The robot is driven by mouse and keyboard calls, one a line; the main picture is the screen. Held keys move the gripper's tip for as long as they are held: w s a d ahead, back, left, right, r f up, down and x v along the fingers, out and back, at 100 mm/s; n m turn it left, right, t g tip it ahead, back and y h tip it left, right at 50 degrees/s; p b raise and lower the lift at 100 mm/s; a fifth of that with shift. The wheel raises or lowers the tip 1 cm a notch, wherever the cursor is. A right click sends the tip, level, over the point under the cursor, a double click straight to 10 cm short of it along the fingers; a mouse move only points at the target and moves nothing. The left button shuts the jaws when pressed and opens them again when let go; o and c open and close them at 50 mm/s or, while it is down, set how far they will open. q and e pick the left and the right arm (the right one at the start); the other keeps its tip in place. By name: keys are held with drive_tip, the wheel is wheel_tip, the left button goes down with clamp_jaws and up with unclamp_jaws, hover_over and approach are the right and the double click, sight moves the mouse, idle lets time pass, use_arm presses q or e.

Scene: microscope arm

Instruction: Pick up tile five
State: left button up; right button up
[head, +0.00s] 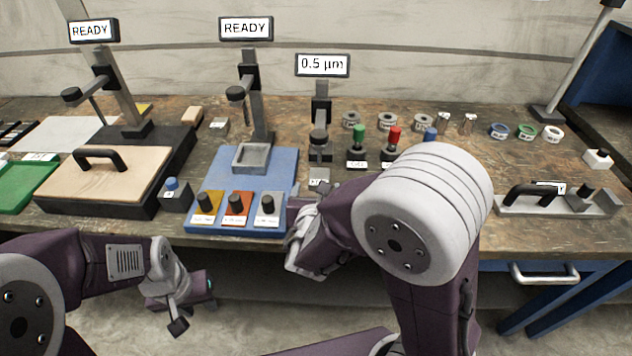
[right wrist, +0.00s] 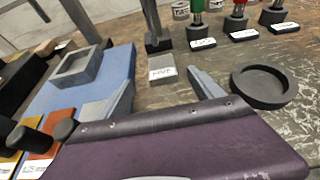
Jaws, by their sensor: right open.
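A small grey tile with a white label (head: 319,178) lies on the bench in front of the gauge stand under the "0.5 µm" sign. In the right wrist view the tile (right wrist: 161,72) sits just ahead, between the lines of my two fingers; its label is too small to read surely. My right gripper (right wrist: 161,92) is open and empty, its fingers pointing towards the tile. In the head view my right arm hides its fingertips. My left gripper (head: 184,308) hangs in front of the bench edge, away from the tile; its finger gap is unclear.
The blue base (head: 226,169) with a square grey tray (head: 251,157) and several knobs is left of the tile. A round black dish (right wrist: 262,87) is to its right. The green-topped (head: 358,140) and red-topped (head: 393,142) stands are behind right.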

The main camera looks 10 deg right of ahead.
sight(319, 179)
drive_tip(key=shift+x, duration=0.9)
drive_tip(key=x, duration=0.2)
drive_tip(key=b+x, duration=0.1)
drive_tip(key=x, duration=0.1)
drive_tip(key=shift+d+f, duration=0.15)
drive_tip(key=shift+f, duration=0.3)
drive_tip(key=shift+w+f, duration=0.1)
drive_tip(key=shift+w, duration=0.35)
drive_tip(key=shift+s, duration=0.15)
drive_tip(key=shift+c, duration=1.2)
clamp_jaws()
